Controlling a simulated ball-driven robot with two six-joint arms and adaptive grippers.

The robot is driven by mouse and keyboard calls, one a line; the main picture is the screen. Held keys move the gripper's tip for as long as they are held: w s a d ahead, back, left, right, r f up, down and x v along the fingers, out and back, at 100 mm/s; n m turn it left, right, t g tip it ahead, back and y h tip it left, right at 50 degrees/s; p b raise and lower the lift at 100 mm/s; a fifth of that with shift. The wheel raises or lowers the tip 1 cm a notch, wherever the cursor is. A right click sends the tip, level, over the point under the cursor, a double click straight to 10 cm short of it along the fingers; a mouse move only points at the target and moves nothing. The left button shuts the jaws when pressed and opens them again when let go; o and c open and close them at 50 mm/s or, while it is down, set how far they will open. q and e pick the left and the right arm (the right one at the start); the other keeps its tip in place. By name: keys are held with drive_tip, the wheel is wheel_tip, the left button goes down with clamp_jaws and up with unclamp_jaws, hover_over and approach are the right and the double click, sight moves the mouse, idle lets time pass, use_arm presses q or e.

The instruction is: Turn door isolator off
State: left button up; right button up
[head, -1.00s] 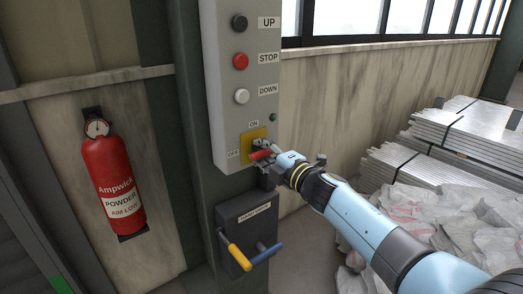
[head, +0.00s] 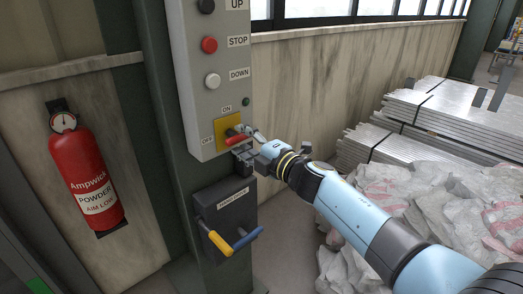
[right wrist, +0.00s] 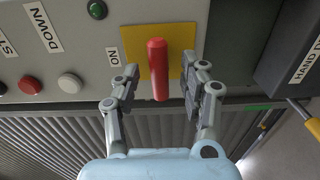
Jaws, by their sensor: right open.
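The door isolator is a red handle (head: 237,139) on a yellow plate (head: 228,122), low on the grey control box. The ON label (head: 227,108) is above the plate and the OFF label (head: 207,141) is to its left. My right gripper (head: 245,146) is open at the handle, reaching in from the right. In the right wrist view the red handle (right wrist: 158,68) stands between the two spread fingers, with a gap on each side. The handle runs roughly sideways across the plate. The OFF label is hidden in the right wrist view. My left gripper is not in view.
The box carries STOP (head: 209,45) and DOWN (head: 212,81) buttons and a green light (head: 246,101). Below it is a dark unit with a yellow lever (head: 219,241) and a blue lever (head: 243,240). A fire extinguisher (head: 84,175) hangs left. Stacked metal sheets (head: 440,115) lie right.

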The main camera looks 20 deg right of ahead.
drive_tip(key=v, duration=0.9)
drive_tip(key=s+d+f+m+g+h+b, duration=0.2)
drive_tip(key=s+f+m+b, duration=0.3)
drive_tip(key=f, duration=0.8)
drive_tip(key=s+d+f+m+g+h+b, duration=0.1)
drive_tip(key=s+f+m+g+b, duration=0.1)
drive_tip(key=s+f, duration=0.8)
drive_tip(key=s+d+f+m+g+h+b, duration=0.2)
drive_tip(key=s+f+m+b, duration=0.15)
drive_tip(key=f, duration=1.35)
drive_tip(key=s+d+f+m+g+h+b, duration=0.25)
drive_tip(key=s+f+m+g+b, duration=0.2)
drive_tip(key=s+f, duration=1)
drive_tip(key=s+f+m+g, duration=0.2)
drive_tip(key=s+f+m, duration=0.1)
drive_tip(key=s, duration=0.7)
drive_tip(key=s+f+m+g, duration=0.3)
drive_tip(key=s, duration=0.7)
drive_tip(key=shift+d+f+m+g, duration=0.2)
drive_tip(key=shift+m+g, duration=0.1)
drive_tip(key=shift+g, duration=0.05)
